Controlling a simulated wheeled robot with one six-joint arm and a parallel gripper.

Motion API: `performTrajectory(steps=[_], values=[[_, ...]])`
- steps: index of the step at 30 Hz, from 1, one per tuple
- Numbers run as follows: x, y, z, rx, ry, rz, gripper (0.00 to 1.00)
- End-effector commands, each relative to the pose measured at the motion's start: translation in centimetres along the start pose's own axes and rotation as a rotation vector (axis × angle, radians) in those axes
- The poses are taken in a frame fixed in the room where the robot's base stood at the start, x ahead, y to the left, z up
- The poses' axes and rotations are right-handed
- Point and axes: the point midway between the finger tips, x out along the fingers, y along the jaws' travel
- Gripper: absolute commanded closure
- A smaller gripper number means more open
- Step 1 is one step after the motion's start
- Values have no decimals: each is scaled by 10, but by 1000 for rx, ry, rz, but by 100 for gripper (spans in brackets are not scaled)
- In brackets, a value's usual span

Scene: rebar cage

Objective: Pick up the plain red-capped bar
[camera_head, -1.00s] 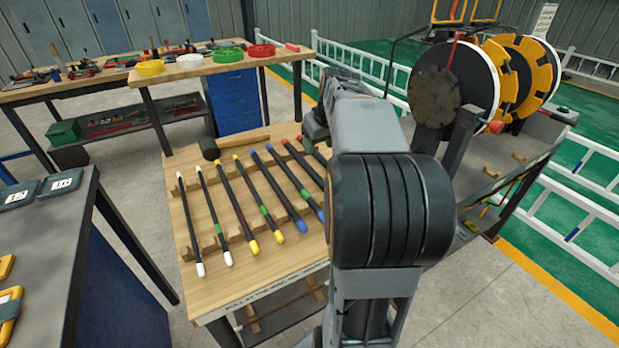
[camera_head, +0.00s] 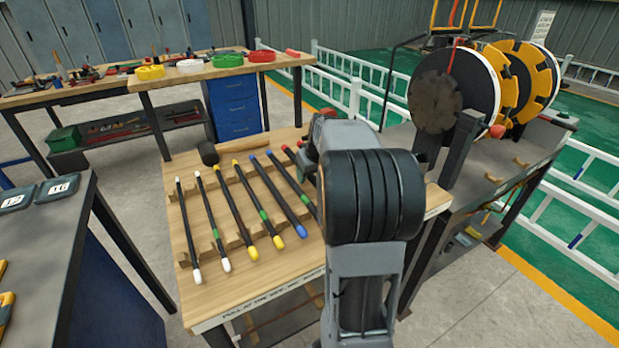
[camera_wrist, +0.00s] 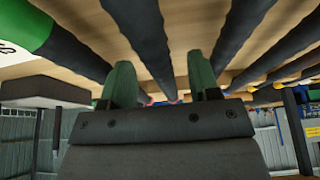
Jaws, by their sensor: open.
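Two red-capped bars lie at the right end of the row in the head view. One red far cap (camera_head: 285,148) shows, with another partly visible beside it. Their near lengths are hidden behind my arm, so I cannot tell there which is plain. In the wrist view, a plain dark bar (camera_wrist: 143,35) runs toward the space between my green fingers, with reddish ends beyond. A bar with a green band (camera_wrist: 25,25) is at upper left. My gripper (camera_wrist: 161,82) is open and close to the bars. I cannot tell whether it touches any.
White-, yellow- and blue-capped bars lie on notched wooden strips on the wooden table (camera_head: 215,293). A hammer (camera_head: 209,153) lies at its back. Large spools (camera_head: 455,88) stand on a bench at right. A dark workbench (camera_head: 65,235) stands at left.

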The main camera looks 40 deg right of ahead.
Motion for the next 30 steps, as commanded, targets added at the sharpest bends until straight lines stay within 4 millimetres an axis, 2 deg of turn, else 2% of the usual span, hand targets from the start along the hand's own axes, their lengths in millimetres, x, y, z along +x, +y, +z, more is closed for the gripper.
performTrajectory(steps=[8, 25, 30], values=[[2, 0, 0, 0, 0, 0, 45], [1, 0, 0, 0, 0, 0, 100], [1, 0, 0, 0, 0, 0, 100]])
